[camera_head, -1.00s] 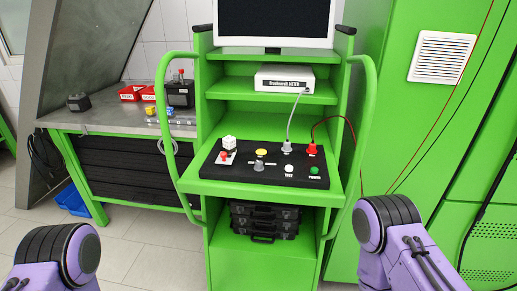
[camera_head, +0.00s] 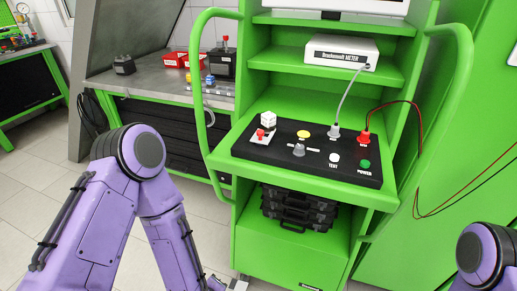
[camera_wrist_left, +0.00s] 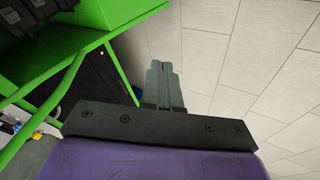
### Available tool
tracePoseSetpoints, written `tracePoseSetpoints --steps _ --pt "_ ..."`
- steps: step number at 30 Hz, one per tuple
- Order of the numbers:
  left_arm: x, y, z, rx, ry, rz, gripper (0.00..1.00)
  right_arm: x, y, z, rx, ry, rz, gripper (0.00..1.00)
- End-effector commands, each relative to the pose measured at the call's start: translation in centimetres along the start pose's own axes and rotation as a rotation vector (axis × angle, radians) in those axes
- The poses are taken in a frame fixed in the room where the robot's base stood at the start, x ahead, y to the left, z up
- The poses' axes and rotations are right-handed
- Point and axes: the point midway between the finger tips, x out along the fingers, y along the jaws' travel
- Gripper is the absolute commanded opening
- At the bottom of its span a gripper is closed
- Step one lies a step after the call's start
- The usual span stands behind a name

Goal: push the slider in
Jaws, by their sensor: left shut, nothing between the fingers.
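The black control panel (camera_head: 264,154) lies on the green cart's shelf in the head view. A grey knob (camera_head: 299,150) sits on a pale strip at its middle and may be the slider; I cannot tell how far in it is. My left gripper (camera_wrist_left: 166,85) is shut and empty in the left wrist view, over the floor beside the cart. In the head view only a bit of it shows at the bottom edge, below the panel. My right gripper is out of view.
A yellow button (camera_head: 304,133), a white button (camera_head: 334,158), a green button (camera_head: 364,164), a grey plug (camera_head: 334,131) and a red plug (camera_head: 364,138) are on the panel. Green side handles (camera_head: 199,90) flank the cart. Black cases (camera_head: 297,209) sit below.

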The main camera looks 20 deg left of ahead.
Motion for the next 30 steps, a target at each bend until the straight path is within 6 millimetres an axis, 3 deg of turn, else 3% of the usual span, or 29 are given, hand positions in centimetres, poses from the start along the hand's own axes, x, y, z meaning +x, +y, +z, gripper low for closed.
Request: tracePoseSetpoints --steps 1,2,3,4,6,9,12,16,26,30 --pt "0.7 5.5 0.8 -0.288 -0.001 0.133 0.00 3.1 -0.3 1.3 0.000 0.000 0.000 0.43" --pt "-0.2 9.1 0.8 -0.465 -0.015 0.211 0.00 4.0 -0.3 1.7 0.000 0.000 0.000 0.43" --pt "-2.2 13.5 0.2 -0.698 -0.048 0.313 0.00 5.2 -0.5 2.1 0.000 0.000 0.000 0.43" --pt "-4.0 16.5 -0.3 -0.864 -0.084 0.385 0.00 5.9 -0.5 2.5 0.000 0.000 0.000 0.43" --pt "-9.2 22.0 -2.2 -1.215 -0.200 0.539 0.00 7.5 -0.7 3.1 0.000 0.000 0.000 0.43" --pt "-16.8 26.1 -5.1 -1.597 -0.399 0.696 0.00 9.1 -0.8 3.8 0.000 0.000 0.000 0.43" --pt "-22.3 27.4 -7.2 -1.823 -0.564 0.777 0.00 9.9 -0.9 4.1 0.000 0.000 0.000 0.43" --pt "-25.3 27.7 -8.3 -1.932 -0.657 0.809 0.00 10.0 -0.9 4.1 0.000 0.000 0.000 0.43" --pt "-25.4 28.0 -8.4 -1.935 -0.659 0.808 0.00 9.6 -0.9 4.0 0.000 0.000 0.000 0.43" --pt "-24.5 29.3 -8.9 -1.934 -0.655 0.806 0.00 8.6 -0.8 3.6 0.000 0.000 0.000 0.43"
